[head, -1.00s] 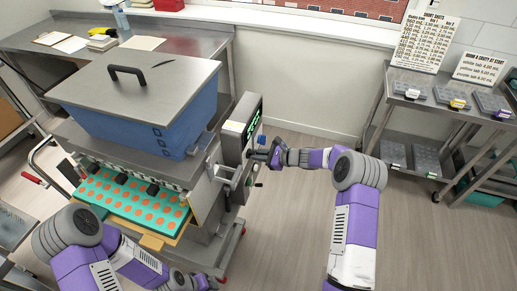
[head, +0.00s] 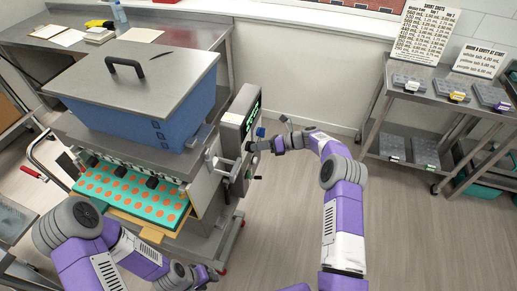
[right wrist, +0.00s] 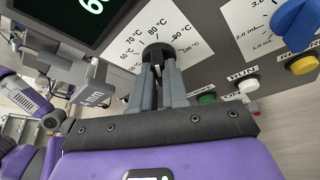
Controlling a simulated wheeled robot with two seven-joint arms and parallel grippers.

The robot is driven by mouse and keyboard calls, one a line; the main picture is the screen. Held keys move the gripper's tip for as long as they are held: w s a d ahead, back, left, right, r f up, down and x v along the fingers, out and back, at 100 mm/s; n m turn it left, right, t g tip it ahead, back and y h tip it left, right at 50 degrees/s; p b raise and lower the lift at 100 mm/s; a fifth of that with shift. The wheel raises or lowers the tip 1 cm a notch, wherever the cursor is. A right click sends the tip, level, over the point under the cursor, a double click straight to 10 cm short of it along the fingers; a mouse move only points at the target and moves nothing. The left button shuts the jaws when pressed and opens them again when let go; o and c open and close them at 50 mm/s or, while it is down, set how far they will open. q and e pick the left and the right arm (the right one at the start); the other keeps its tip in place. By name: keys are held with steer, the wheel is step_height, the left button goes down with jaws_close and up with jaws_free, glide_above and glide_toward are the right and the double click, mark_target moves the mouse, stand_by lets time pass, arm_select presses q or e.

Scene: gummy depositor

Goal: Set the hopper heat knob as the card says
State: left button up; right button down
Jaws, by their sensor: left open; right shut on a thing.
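The hopper heat knob is a dark round knob (right wrist: 157,51) on the grey panel in the right wrist view. A white dial scale (right wrist: 150,28) in °C surrounds it, with 70, 80 and 90 legible. My right gripper (right wrist: 158,80) is shut on the knob; the fingers hide much of it and I cannot read its pointer. In the head view my right gripper (head: 252,147) meets the side of the control panel (head: 233,130). My left gripper (head: 208,274) is open and empty, low in front of the machine. Two printed cards, a larger one (head: 425,35) and a smaller one (head: 478,61), stand at the right.
A lit display (right wrist: 85,12) shows a digit 6, partly cut off. A blue knob (right wrist: 297,17) and green, white and yellow buttons (right wrist: 305,64) are close beside the right gripper. The blue hopper (head: 140,105) stands above a teal mould tray (head: 135,195). Floor right of the machine is clear.

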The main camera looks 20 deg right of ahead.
steer(key=shift+m+y+b, duration=0.3)
steer(key=shift+m+b, duration=0.05)
steer(key=shift+m, duration=0.05)
stand_by(0.4)
steer(key=c, duration=1.1)
jaws_free()
steer(key=shift+c, duration=0.2)
steer(key=v, duration=0.7)
steer(key=shift+d, duration=0.3)
steer(key=shift+r, duration=0.1)
